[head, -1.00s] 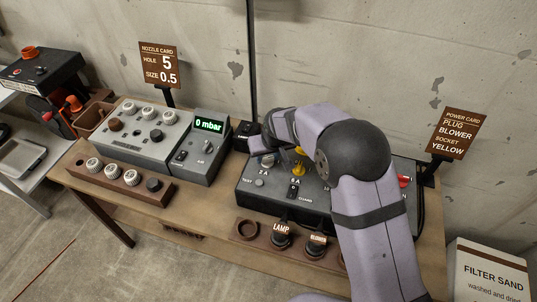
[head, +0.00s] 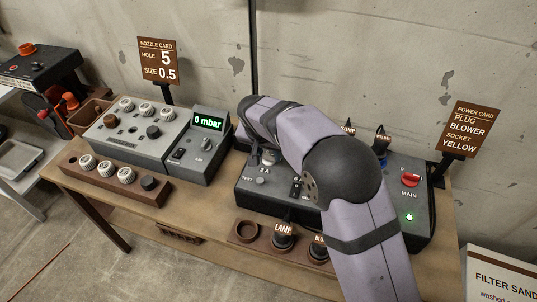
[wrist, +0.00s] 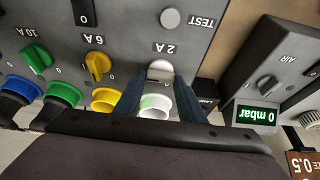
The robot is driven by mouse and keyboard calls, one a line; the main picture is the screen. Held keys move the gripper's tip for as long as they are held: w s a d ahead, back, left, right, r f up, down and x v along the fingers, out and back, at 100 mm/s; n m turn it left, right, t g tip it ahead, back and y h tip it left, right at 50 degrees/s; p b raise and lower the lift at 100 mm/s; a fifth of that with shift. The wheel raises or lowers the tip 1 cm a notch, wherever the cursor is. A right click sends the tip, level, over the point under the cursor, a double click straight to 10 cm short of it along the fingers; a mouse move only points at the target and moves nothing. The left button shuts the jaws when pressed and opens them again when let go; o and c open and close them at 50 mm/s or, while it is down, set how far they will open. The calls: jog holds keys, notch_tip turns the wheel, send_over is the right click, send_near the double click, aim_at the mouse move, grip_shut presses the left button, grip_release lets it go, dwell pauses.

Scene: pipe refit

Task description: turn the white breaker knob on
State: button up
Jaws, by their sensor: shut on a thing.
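The white breaker knob (wrist: 160,68) sits below the 2 A label on the dark panel in the wrist view. My gripper (wrist: 158,84) has its two dark blue fingers on either side of the knob, shut on it. The knob is partly covered, and I cannot tell its exact angle. A white socket (wrist: 154,104) lies just behind it, between the fingers. In the head view the dark power panel (head: 250,190) is largely covered by my arm, and the fingers are hard to make out.
A yellow knob (wrist: 97,66) and a green knob (wrist: 36,58) stand beside it, with coloured sockets behind. The red MAIN switch (head: 410,180) has a lit green lamp (head: 409,217) near it. The grey gauge box (head: 208,121) reads 0 mbar, left of the panel.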

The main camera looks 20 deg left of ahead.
aim_at(265, 170)
dwell(0.3)
jog(key=o, duration=1)
jog(key=shift+o, duration=0.2)
jog(key=shift+r, duration=0.1)
jog(key=b+v, duration=0.1)
jog(key=v, duration=0.6)
jog(key=shift+b, duration=0.4)
jog(key=shift+s+r, duration=0.1)
